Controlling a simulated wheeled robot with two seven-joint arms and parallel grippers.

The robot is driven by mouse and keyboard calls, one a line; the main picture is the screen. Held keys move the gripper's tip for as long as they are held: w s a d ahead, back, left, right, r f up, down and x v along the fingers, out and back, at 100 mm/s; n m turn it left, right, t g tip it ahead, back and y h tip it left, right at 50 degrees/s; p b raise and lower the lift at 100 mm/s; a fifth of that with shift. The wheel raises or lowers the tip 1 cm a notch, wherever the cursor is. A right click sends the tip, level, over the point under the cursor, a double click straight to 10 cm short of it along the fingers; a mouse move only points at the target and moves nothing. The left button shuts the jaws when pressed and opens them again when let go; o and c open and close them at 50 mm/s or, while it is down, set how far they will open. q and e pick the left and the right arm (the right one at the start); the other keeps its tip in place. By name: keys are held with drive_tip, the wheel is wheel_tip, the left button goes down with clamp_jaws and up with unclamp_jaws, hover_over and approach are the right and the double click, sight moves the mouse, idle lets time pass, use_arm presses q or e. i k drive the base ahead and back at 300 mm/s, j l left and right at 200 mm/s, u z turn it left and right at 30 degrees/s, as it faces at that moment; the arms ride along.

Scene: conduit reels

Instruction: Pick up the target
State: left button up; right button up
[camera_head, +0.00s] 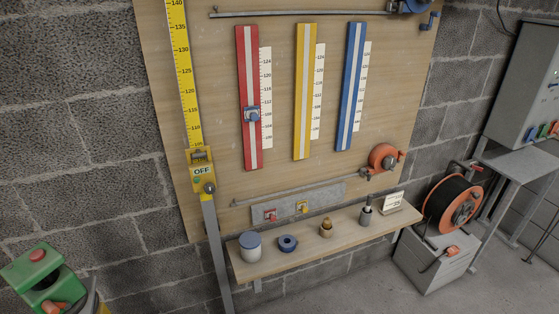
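The task does not say which thing is the target, and nothing in view is marked as one. Small items stand on a wooden shelf (300,260): a white jar with a blue lid (250,246), a dark blue ring-shaped piece (288,243), a brass-coloured fitting (326,228), a grey cylinder with a thin top (366,216) and a small white card (393,202). A small blue piece (252,114) sits on the red vertical strip (248,80). Neither of my grippers shows in the head view.
A wooden board (213,60) carries yellow (302,110) and blue strips (350,100), an orange reel (383,157) and a yellow OFF box (202,171). A cable reel (452,203) stands right on a grey cabinet (425,262). A green box with a red button (32,268) is lower left.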

sight(252, 114)
drive_tip(key=u, duration=0.45)
drive_tip(key=i+l+u, duration=0.2)
drive_tip(key=l+u, duration=0.2)
drive_tip(key=i+l+u, duration=0.1)
drive_tip(key=l+u, duration=0.75)
drive_tip(key=i, duration=0.05)
